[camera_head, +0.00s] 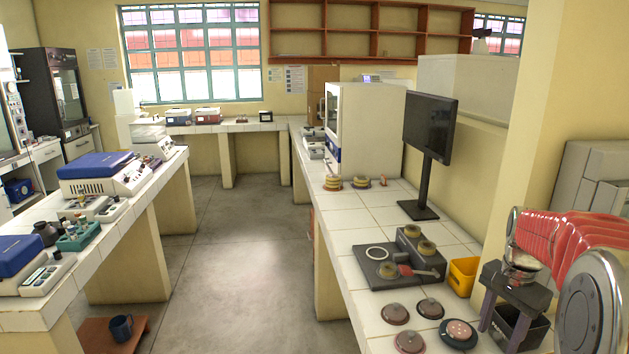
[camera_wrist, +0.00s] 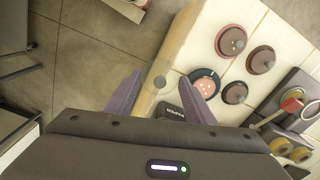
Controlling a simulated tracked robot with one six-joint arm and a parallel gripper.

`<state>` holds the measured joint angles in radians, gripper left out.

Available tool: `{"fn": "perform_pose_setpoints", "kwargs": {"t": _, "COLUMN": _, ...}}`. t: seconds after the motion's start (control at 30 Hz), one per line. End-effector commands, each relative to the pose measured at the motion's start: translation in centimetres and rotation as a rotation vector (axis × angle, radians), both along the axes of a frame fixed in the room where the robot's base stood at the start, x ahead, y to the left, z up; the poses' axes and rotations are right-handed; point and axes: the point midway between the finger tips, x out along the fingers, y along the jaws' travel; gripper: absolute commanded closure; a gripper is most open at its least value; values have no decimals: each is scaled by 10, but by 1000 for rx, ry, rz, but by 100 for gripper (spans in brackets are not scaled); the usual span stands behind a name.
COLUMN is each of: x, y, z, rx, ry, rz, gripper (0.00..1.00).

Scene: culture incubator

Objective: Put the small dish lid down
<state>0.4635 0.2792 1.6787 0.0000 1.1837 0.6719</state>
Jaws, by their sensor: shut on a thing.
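My gripper (camera_wrist: 160,85) has its two purple fingers spread around a small, pale, see-through disc, which I take as the small dish lid (camera_wrist: 160,81). The lid's rim is hard to make out. In the head view my gripper (camera_head: 502,335) hangs at the right, fingers down, by the counter's near end; the lid is not clear there. To its left on the counter are a dark dish with a pink dotted top (camera_head: 458,333) and several dark red knobbed lids, one (camera_head: 395,314) farthest left. The dotted dish (camera_wrist: 206,84) is close beside the right finger in the wrist view.
A black box (camera_head: 520,328) is beneath my gripper. Some white tiles between them are bare.

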Motion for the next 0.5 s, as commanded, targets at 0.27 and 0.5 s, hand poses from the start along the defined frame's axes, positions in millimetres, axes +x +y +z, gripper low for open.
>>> {"fn": "perform_pose_setpoints", "kwargs": {"t": 0.27, "x": 26, "y": 32, "z": -25, "rx": 1, "ry": 3, "rz": 379, "gripper": 72}}
{"fn": "perform_pose_setpoints", "kwargs": {"t": 0.5, "x": 55, "y": 95, "z": -57, "rx": 2, "ry": 2, "rz": 756, "gripper": 72}}
